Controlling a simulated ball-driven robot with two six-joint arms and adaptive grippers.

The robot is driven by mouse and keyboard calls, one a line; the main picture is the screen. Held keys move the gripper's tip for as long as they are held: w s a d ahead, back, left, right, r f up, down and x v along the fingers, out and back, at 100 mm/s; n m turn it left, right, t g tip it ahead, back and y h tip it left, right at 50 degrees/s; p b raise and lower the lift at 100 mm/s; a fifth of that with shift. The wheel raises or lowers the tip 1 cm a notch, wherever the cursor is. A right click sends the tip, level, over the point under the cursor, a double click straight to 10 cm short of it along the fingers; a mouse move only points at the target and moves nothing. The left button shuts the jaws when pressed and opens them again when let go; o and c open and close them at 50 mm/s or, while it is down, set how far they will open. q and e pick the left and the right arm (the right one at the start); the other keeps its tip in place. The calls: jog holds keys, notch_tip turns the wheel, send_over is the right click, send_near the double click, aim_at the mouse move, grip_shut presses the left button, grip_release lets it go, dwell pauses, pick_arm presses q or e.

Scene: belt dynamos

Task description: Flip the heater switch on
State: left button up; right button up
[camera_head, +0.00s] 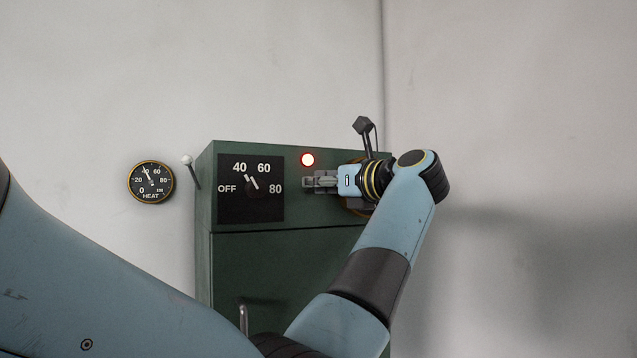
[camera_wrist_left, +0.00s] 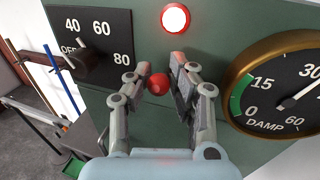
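The green cabinet (camera_head: 290,270) stands against the wall, with a dark dial plate marked OFF, 40, 60 and 80 (camera_head: 250,205) on its front. A small red ball-tipped knob (camera_wrist_left: 158,84), which may be the heater switch, shows in the left wrist view. A round lamp (camera_head: 307,160) above it glows red-white, also in the left wrist view (camera_wrist_left: 175,18). My left gripper (camera_head: 312,181) is at the cabinet front, right of the dial plate. Its fingers (camera_wrist_left: 160,72) are partly open, one on each side of the red knob; contact is unclear. The head view hides the knob behind the gripper.
A HEAT gauge (camera_head: 151,182) hangs on the wall at left. A white-knobbed lever (camera_head: 189,162) and a dark-knobbed lever (camera_head: 363,126) flank the cabinet. A DAMP gauge (camera_wrist_left: 285,85) sits close right of the fingers, mostly hidden in the head view.

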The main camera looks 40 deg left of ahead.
pick_arm(q)
grip_shut()
jog(key=shift+a+r+h+b, duration=0.1)
jog(key=shift+r+h+b, duration=0.15)
jog(key=shift+h+b, duration=0.25)
jog(key=shift+w+r+h, duration=0.1)
jog(key=shift+h, duration=0.2)
jog(key=o, duration=0.7)
grip_release()
jog(key=shift+s, duration=0.2)
jog(key=shift+c, duration=0.2)
jog(key=shift+w, duration=0.1)
